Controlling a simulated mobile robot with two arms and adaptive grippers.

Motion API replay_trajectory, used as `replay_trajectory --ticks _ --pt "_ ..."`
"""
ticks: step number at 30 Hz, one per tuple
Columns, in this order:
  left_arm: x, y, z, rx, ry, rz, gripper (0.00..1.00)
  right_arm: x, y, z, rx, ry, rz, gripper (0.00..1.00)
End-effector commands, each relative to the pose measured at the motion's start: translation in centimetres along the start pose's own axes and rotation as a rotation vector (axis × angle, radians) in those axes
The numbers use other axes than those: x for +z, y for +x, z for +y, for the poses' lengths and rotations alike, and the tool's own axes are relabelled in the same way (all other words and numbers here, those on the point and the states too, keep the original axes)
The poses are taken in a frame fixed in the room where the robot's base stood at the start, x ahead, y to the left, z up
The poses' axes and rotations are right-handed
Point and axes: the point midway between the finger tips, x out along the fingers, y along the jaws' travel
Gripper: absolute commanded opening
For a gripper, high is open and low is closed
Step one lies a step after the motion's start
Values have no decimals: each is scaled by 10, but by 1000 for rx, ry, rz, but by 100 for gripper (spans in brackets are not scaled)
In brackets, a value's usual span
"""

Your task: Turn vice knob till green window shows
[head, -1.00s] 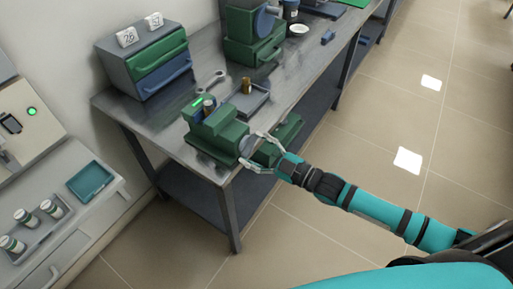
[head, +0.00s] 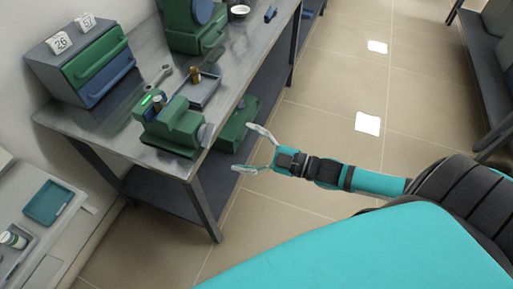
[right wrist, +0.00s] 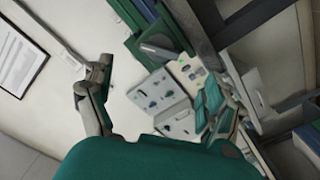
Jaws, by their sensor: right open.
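The green vice (head: 178,127) stands on the near end of the metal bench. Its round grey knob (head: 205,135) faces right, toward my right gripper. A bright green strip (head: 153,99) shows on top of the vice, beside a small upright cylinder. My right gripper (head: 248,148) is open and empty, off the bench edge to the right of the knob and apart from it. Its spread fingers also show in the right wrist view (right wrist: 158,75), where I cannot make out the vice. My left gripper is not in view.
On the bench (head: 92,122) are a drawer cabinet (head: 80,62), a wrench (head: 158,76), a grey tray (head: 207,92) and another green machine (head: 190,28). A green object (head: 238,122) is below the bench top. A teal tray (head: 48,202) lies at left.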

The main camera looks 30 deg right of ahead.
Motion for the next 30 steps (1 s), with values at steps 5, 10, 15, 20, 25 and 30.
replay_trajectory --ticks 5,10,15,20,25,30 --pt "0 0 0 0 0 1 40 0 -23 -1 -1 1 -2 88" --pt "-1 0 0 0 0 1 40 0 -30 0 0 0 1 88" --pt "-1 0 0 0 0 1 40 0 -31 0 1 -1 2 88" --pt "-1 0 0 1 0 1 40 0 -30 0 0 -1 1 88" --pt "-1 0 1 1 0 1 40 0 -30 0 1 0 1 88" --pt "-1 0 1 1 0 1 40 32 -34 -2 21 17 -75 88"
